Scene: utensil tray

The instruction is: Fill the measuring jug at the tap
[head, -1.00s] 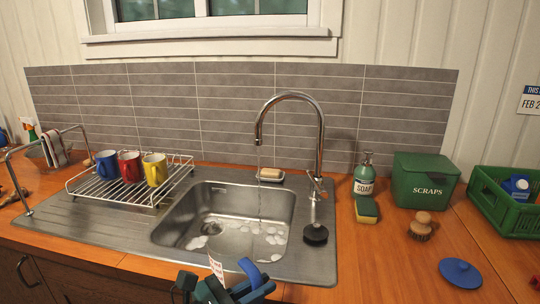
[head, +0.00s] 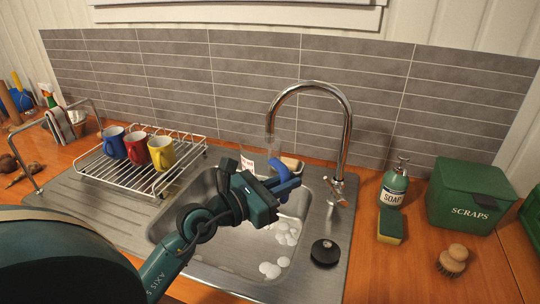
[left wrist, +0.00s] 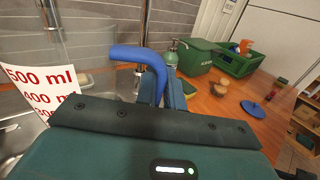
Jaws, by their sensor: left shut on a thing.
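The measuring jug (head: 247,165) is clear, with a white label in red print and a blue handle (head: 287,184). My left gripper (head: 273,190) is shut on this handle and holds the jug above the sink (head: 190,200), below or very near the tap's spout. The tap (head: 348,125) is a chrome gooseneck with a lever at its base. In the left wrist view the label (left wrist: 40,92) reads 500 ml and 400 ml, and the handle (left wrist: 140,54) sits between my fingers. The arm hides part of the jug; I cannot tell its water level. My right gripper is out of view.
A dish rack (head: 125,172) with three mugs stands left of the sink. A black plug (head: 325,252) lies at the sink's right edge. A soap bottle (head: 395,185), a sponge (head: 390,226), a green scraps bin (head: 470,195) and a brush (head: 452,262) stand on the right.

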